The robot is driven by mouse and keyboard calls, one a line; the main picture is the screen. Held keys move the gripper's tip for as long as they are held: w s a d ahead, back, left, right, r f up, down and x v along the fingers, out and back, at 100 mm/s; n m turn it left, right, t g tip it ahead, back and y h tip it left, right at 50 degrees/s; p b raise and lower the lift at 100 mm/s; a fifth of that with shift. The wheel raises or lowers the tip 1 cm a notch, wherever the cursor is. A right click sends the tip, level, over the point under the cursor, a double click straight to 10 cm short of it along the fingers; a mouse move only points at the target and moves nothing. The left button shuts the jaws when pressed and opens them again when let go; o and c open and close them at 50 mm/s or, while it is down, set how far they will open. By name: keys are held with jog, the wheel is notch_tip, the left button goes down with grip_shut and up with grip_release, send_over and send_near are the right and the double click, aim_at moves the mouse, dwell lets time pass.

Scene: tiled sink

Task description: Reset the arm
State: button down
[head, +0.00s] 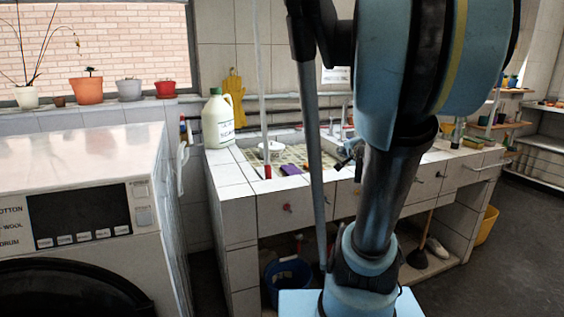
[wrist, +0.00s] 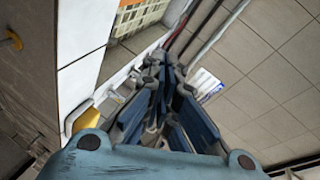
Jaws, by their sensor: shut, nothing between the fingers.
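My arm fills the middle and right of the head view, with a large light-blue joint at the top and a dark link running down to a blue joint near the bottom. My gripper (wrist: 163,70) shows in the wrist view with its blue-grey fingers drawn together and nothing between them. In the head view, most of my gripper is hidden behind my arm; I cannot clearly make out its fingers there.
A tiled sink counter (head: 226,170) stands behind my arm, with a white jug (head: 217,122) and a purple sponge (head: 291,169) on it. A white washing machine (head: 85,190) stands at left. A blue bucket (head: 289,275) sits under the counter. Floor shows at right.

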jog(key=s+a+f+n+g+y, duration=0.2)
jog(key=s+a+f+n+g, duration=0.4)
jog(key=s+a+f+n, duration=0.35)
jog(key=s+d+f+n+g+h, duration=0.1)
jog(key=s+d+f+g+h, duration=0.1)
jog(key=s, duration=0.6)
jog(key=s+d+f+n+g+h, duration=0.1)
jog(key=s+d+f+n+g, duration=0.1)
jog(key=s, duration=0.7)
notch_tip(320, 180, down, 3)
jog(key=shift+d+f+g+h, duration=0.1)
jog(key=shift+d+g+h, duration=0.3)
jog(key=shift+d+g, duration=0.6)
jog(key=shift+w+a+n, duration=0.1)
jog(key=shift+n, duration=0.15)
jog(key=shift+w+f, duration=0.15)
jog(key=shift+w, duration=0.3)
